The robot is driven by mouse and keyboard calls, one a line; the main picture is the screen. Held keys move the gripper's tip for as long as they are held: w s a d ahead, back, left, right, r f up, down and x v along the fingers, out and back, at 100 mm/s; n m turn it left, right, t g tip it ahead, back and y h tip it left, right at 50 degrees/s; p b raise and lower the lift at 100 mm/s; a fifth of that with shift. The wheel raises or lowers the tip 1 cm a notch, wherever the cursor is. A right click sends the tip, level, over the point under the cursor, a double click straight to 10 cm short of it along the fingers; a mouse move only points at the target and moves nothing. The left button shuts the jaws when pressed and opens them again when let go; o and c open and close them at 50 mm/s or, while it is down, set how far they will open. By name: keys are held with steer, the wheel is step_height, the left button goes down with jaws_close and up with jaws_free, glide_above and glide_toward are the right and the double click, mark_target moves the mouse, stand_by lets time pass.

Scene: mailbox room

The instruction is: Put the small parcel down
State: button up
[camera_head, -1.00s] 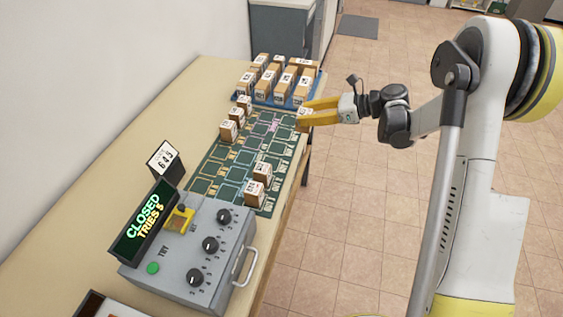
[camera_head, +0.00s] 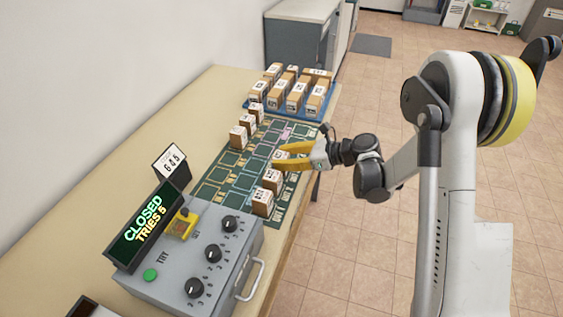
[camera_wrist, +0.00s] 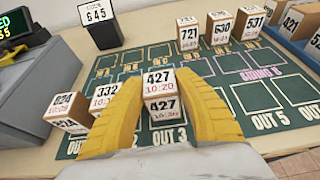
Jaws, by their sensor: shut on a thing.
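The small parcel (camera_wrist: 160,88), a light box marked 427 and 10:20, sits upright between the two yellow fingers of my gripper (camera_wrist: 157,80) in the wrist view. My gripper (camera_head: 279,157) is shut on it, over the front-side row of the green mat (camera_head: 214,190). The OUT 3 label shows just below the parcel in the wrist view. I cannot tell whether its underside touches the mat. In the head view the parcel (camera_head: 281,156) is partly hidden by the fingers.
Parcels 332 (camera_wrist: 105,95) and 824 (camera_wrist: 69,111) stand left of my gripper in the same row. Parcels 721 (camera_wrist: 188,34), 630 (camera_wrist: 220,27) and 531 (camera_wrist: 250,24) stand at the mat's back. A blue tray (camera_head: 315,115) holds several parcels. The control box (camera_head: 225,262) is in front.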

steer(key=shift+f, duration=0.35)
steer(key=o, duration=0.9)
